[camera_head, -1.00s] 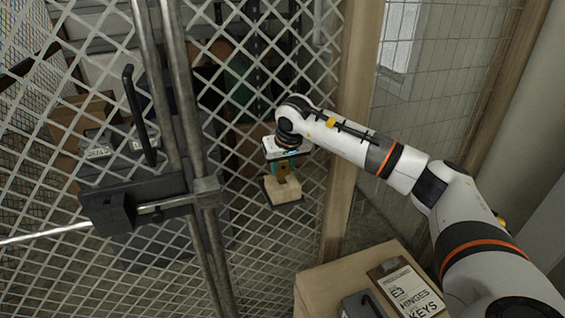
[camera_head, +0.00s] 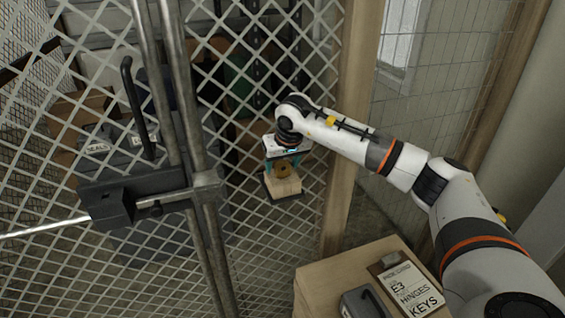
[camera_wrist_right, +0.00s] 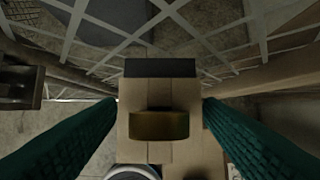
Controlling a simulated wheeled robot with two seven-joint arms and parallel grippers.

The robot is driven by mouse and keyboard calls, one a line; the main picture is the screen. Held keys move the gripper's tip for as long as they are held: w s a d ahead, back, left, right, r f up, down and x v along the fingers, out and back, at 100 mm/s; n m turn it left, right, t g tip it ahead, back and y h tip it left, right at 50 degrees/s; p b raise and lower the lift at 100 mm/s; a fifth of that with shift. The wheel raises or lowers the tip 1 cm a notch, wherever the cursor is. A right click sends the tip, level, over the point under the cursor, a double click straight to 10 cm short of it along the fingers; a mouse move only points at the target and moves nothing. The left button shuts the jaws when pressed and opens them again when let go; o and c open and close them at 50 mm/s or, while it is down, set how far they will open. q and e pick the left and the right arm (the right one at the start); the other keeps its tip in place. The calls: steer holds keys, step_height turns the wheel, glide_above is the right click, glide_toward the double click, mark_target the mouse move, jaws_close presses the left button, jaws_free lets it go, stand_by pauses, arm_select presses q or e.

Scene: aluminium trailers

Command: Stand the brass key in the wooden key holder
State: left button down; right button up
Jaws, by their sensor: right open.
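The brass key (camera_head: 284,168) stands upright at the wooden key holder (camera_head: 283,187), a pale block on a dark base by the mesh. Its lower part is hidden. In the right wrist view the key's bow (camera_wrist_right: 159,125) shows edge-on as a gold band above the holder (camera_wrist_right: 158,92). My right gripper (camera_head: 283,164) is open just above the holder. Its teal fingers stand on either side of the key, with visible gaps in the wrist view (camera_wrist_right: 160,118). My left gripper is out of view.
A mesh door with a dark latch (camera_head: 140,200) and vertical bars fills the left. A wooden post (camera_head: 348,130) stands right of the holder. A wooden box (camera_head: 318,285) in front carries a clipboard (camera_head: 405,285) and a grey handled item (camera_head: 362,302).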

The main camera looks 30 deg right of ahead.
steer(key=b+v, duration=0.2)
steer(key=v, duration=1)
steer(key=shift+a+f, duration=0.1)
